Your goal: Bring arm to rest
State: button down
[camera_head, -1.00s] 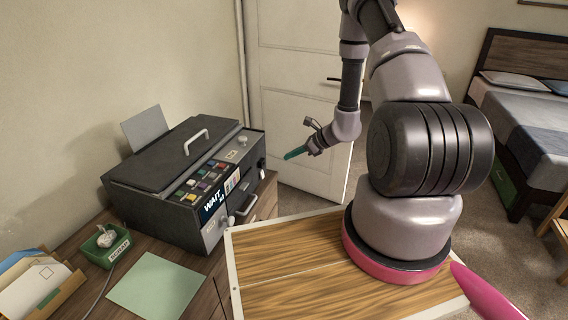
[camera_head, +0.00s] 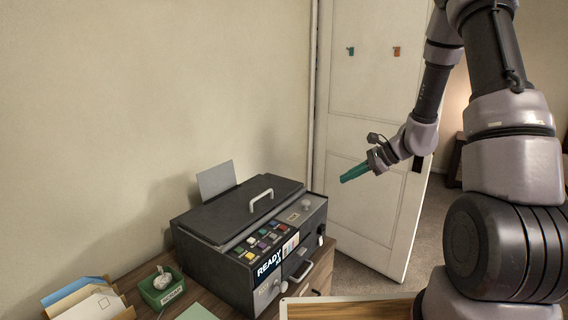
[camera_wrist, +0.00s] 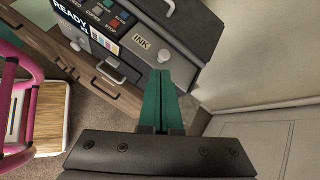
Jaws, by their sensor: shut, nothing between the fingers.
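My gripper (camera_head: 344,180) has teal fingers pressed together with nothing between them. In the head view it hangs in the air in front of the white door, to the right of the dark printer-like machine. In the wrist view the shut fingers (camera_wrist: 165,75) point toward the machine's side and the floor past the desk. My arm is raised and bent at the right of the head view. The machine (camera_head: 250,240) has a closed lid, coloured buttons and a display reading "READY".
A desk (camera_head: 325,262) carries the machine, a green "SCRAP" tray (camera_head: 163,289) and a box of envelopes (camera_head: 88,302). A white door (camera_head: 370,120) stands behind my gripper. Air around the fingers is clear.

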jog(key=s+d+r+n+t+h, duration=0.3)
jog(key=s+r+n+h, duration=0.4)
jog(key=s+r+n, duration=0.6)
jog(key=s+r, duration=1.1)
jog(key=r, duration=0.2)
jog(key=shift+s+r+n, duration=0.3)
jog(key=shift+s+n, duration=0.1)
jog(key=shift+d, duration=0.1)
